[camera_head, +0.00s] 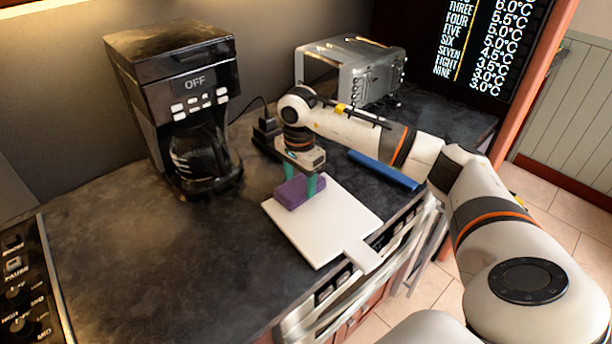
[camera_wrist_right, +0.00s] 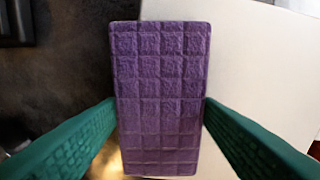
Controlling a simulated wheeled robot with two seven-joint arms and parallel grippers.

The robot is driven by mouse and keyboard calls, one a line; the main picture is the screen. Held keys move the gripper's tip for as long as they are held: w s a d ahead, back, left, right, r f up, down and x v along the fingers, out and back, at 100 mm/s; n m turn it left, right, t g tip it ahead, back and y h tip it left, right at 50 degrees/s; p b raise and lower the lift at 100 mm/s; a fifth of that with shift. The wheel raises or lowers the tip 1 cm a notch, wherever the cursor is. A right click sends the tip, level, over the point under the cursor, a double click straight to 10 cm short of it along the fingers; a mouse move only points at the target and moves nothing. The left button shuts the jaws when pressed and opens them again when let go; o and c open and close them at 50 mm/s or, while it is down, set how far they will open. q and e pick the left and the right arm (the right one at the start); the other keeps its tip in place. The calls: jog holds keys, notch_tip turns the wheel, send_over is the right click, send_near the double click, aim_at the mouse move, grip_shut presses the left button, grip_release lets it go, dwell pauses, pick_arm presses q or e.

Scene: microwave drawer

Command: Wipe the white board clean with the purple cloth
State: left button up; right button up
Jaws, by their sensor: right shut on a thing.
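The white board (camera_head: 328,229) lies flat on the dark counter, its handle towards the front edge. The purple cloth (camera_head: 291,194) is a thick, block-like pad at the board's far left edge. My right gripper (camera_head: 300,188) points down with its green fingers on either side of the cloth and is shut on it. In the right wrist view the cloth (camera_wrist_right: 160,95) fills the middle between the two fingers, with the board (camera_wrist_right: 262,60) to the right and dark counter to the left. I cannot tell whether the cloth presses on the board. My left gripper is not in view.
A coffee maker (camera_head: 178,105) stands at the back left and a silver toaster (camera_head: 345,68) at the back. A blue bar-shaped object (camera_head: 385,171) lies right of the board. The counter (camera_head: 150,260) left of the board is clear. Drawers lie below the front edge.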

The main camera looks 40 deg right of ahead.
jog(key=shift+s, duration=1.2)
jog(key=shift+s+f, duration=0.1)
jog(key=shift+s, duration=1.45)
jog(key=shift+s+b, duration=0.4)
jog(key=shift+s, duration=1.5)
jog(key=shift+s+a+b, duration=0.15)
jog(key=shift+s+b, duration=1.05)
jog(key=shift+s, duration=1.9)
jog(key=shift+s+a, duration=0.1)
jog(key=shift+a, duration=1.4)
jog(key=shift+w+d+b, duration=0.2)
jog(key=shift+w+b, duration=0.5)
jog(key=shift+w, duration=7.25)
